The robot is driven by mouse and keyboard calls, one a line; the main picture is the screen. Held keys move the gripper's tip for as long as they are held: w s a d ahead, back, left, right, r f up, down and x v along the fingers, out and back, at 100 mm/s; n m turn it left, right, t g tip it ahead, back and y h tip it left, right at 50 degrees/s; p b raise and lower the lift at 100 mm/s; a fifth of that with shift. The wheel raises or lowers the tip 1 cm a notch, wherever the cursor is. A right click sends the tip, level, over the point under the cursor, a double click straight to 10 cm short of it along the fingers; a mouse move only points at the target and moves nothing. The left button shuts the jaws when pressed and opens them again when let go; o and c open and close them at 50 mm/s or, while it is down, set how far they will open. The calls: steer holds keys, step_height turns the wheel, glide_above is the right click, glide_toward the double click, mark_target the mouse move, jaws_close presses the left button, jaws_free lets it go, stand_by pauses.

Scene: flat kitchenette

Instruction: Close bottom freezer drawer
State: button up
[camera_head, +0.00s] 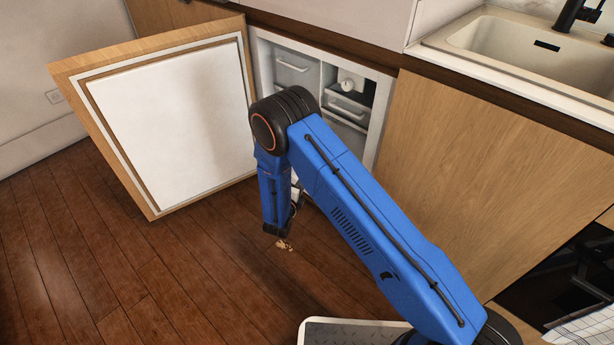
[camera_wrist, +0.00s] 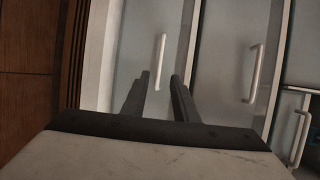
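In the wrist view, the drawer front nearest the floor side, which looks like the bottom freezer drawer (camera_wrist: 131,55), is a pale, translucent panel with a white bar handle (camera_wrist: 160,62). My gripper (camera_wrist: 161,77) points at this front. Its two dark fingers are apart, and the handle shows between their tips; I cannot tell whether they touch it. Nothing is visibly held. I cannot tell how far the drawer is pulled out. In the head view, my arm hides the lower part of the freezer (camera_head: 385,100) and most of the gripper.
Another drawer front (camera_wrist: 230,50) with a handle (camera_wrist: 255,72) lies beside it in the wrist view. The freezer door (camera_head: 170,115) stands wide open at left. A closed wooden cabinet front (camera_head: 480,165) is at right, below the sink (camera_head: 520,50). The wooden floor (camera_head: 130,260) is mostly clear.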

steer(key=v, duration=0.5)
steer(key=shift+s, duration=0.35)
steer(key=shift+a, duration=0.1)
